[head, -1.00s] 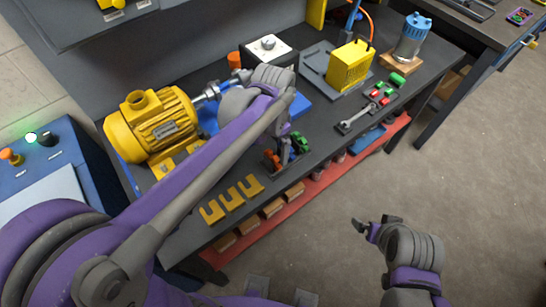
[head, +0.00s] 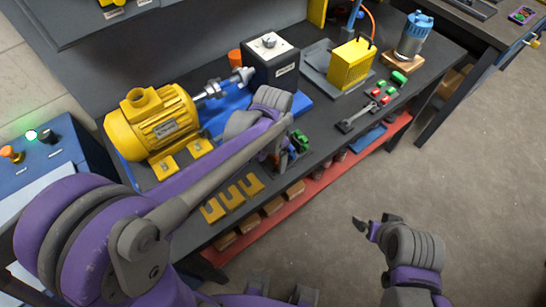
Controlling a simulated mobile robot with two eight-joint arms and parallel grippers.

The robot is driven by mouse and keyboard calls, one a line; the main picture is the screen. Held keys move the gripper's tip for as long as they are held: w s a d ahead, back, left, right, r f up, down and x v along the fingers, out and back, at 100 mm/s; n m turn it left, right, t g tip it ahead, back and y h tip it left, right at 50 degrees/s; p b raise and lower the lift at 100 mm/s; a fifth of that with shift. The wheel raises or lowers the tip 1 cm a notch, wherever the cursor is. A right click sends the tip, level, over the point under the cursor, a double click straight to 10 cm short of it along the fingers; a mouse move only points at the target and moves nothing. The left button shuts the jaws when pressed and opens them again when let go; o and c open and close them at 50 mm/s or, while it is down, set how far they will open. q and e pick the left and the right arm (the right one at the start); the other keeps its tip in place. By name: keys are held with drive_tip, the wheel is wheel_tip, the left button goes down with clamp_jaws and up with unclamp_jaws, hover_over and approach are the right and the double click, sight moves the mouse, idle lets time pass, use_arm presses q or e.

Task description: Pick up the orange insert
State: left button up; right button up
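I cannot make out the orange insert for certain now; my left arm covers the bench spot where a small orange piece showed earlier. A small green insert (head: 301,141) stands just right of my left gripper (head: 277,163). My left gripper points down at the bench's front edge. Its fingers are mostly hidden behind its own wrist, so its opening and any hold are unclear. My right gripper (head: 364,229) is over the open floor, away from the bench. Its finger gap does not show clearly.
On the bench (head: 330,104) are a yellow motor (head: 152,124), a black box (head: 270,62), a yellow unit (head: 350,64), a wrench (head: 362,117) and several yellow U-shaped pieces (head: 233,196). An orange cylinder (head: 235,58) stands at the back. Floor at right is clear.

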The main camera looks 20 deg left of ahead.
sight(273, 155)
use_arm(q)
drive_tip(key=c, duration=0.5)
drive_tip(key=shift+r+p, duration=0.35)
drive_tip(key=shift+r, duration=4.7)
